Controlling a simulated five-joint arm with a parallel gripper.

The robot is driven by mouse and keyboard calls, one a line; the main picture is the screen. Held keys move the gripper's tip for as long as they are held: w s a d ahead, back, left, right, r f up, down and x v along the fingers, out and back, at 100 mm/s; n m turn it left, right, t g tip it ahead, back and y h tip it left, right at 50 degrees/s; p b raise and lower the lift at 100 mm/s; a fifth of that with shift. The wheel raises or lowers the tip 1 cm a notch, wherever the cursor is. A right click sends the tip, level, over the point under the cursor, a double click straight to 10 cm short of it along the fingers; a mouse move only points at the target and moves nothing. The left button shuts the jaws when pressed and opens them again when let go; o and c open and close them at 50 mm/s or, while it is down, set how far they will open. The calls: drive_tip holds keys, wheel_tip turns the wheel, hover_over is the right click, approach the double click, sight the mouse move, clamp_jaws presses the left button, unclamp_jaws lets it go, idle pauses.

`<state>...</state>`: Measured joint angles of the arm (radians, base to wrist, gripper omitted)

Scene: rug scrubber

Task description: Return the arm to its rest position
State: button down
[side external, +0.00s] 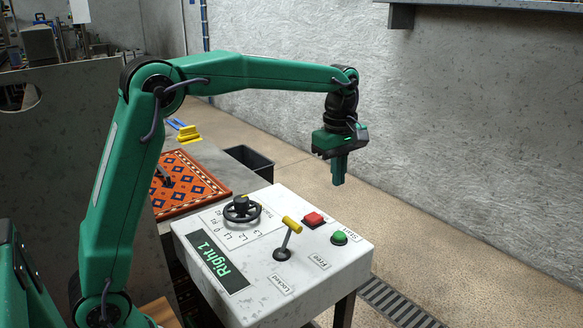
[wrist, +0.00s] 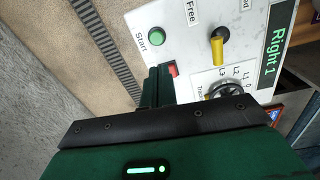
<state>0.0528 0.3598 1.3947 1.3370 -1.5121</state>
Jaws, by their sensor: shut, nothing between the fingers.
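My green arm reaches out over the right part of the work area, with its elbow high at the left. My gripper (side external: 339,170) points down in the side view, shut and empty, in the air above the far right edge of the control panel. In the wrist view my gripper (wrist: 158,88) shows as closed green fingers, close in the picture to the red button, which they partly cover. The fingers are apart from the panel in the side view.
The white control panel (side external: 318,272) carries a black wheel (side external: 241,209), a yellow-tipped lever (side external: 288,230), a red button (side external: 313,219) and a green button (side external: 339,238). A patterned rug (side external: 195,195) lies behind left, with a dark bin (side external: 248,160) beyond. Floor right is open.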

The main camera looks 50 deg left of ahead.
drive_tip(key=s+a+m+t, duration=0.1)
drive_tip(key=s+m+t, duration=0.1)
drive_tip(key=s+m, duration=0.6)
drive_tip(key=s+a+f+m+t, duration=0.1)
drive_tip(key=s+m+t, duration=0.2)
drive_tip(key=s+m, duration=0.5)
drive_tip(key=s, duration=1.1)
drive_tip(key=shift+a+f+m, duration=0.25)
drive_tip(key=shift+a+m, duration=0.05)
drive_tip(key=shift+m, duration=0.1)
